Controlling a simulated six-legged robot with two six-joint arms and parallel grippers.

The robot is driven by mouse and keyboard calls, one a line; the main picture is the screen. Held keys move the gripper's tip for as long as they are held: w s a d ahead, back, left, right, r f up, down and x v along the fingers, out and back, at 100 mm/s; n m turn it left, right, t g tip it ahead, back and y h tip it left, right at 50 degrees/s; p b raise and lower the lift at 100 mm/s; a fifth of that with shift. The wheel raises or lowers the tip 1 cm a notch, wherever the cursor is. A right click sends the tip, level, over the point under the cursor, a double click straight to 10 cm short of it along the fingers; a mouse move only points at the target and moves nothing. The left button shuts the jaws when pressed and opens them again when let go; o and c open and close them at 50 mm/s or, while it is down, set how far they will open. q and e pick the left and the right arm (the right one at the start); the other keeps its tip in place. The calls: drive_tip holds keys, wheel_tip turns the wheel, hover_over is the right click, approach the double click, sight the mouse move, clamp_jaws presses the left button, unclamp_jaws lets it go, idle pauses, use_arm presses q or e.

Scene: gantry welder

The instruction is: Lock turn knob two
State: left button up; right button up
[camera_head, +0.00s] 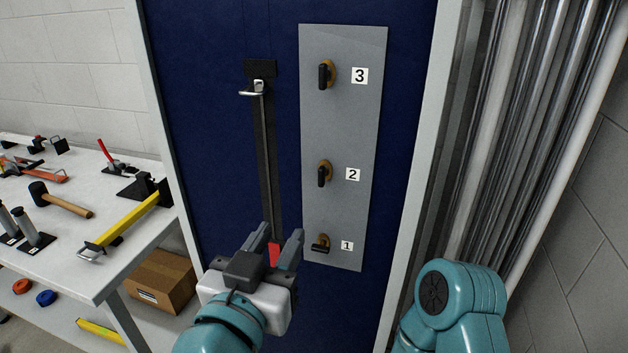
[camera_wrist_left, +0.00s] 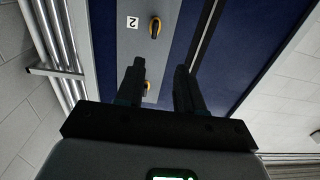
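Turn knob two (camera_head: 324,174) is a black handle on an orange-yellow base, beside the label "2" on a grey panel (camera_head: 340,125). Its handle points up and down. It also shows in the left wrist view (camera_wrist_left: 155,27). Knob three (camera_head: 326,75) above it is also vertical; knob one (camera_head: 320,244) below it lies sideways. My left gripper (camera_head: 277,237) is open with nothing seen held, below and left of knob two, close to knob one. In the wrist view, its fingers (camera_wrist_left: 160,68) partly hide knob one. My right gripper is out of view.
The panel is on a dark blue door (camera_head: 215,130). Left of it hangs a black bar with a metal handle (camera_head: 258,88) and a red end (camera_head: 274,254). A tool-covered white table (camera_head: 85,262) stands left; metal pipes (camera_head: 510,130) stand right.

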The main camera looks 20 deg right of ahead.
sight(320, 177)
use_arm(q)
drive_tip(key=p+x, duration=0.1)
drive_tip(key=x, duration=0.4)
drive_tip(key=p+x, duration=0.1)
drive_tip(key=x, duration=0.5)
drive_tip(key=d+p+x, duration=0.1)
drive_tip(key=x, duration=0.4)
drive_tip(key=shift+s+r, duration=0.1)
drive_tip(key=shift+s, duration=0.1)
clamp_jaws()
